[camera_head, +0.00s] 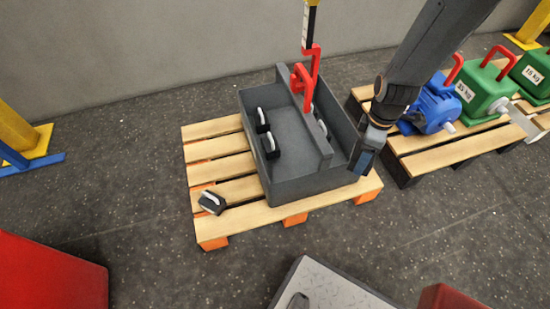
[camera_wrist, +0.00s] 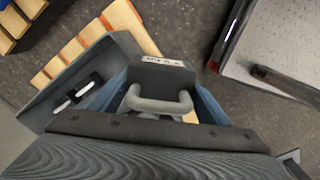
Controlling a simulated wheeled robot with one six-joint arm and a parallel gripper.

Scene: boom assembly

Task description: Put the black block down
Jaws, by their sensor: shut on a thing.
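My gripper (camera_head: 364,160) hangs at the right end of the grey crate (camera_head: 312,188), just outside or above its wall; I cannot tell which. In the wrist view my gripper (camera_wrist: 160,98) is shut on a black block (camera_wrist: 160,75) with a grey loop handle and a white label. The held block is hardly visible in the head view. Other black blocks with white handles stand in the crate: two on the left (camera_head: 270,147) and one, partly hidden, behind the divider (camera_head: 321,128). Another black block (camera_head: 212,202) lies tilted on the pallet, left of the crate.
The crate stands on a wooden pallet (camera_head: 222,165) with bare slats at left. A red hook (camera_head: 302,80) hangs over the crate. A second pallet (camera_head: 440,157) at right carries a blue motor (camera_head: 430,110) and green weights (camera_head: 485,90). A metal plate (camera_head: 325,290) is in front.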

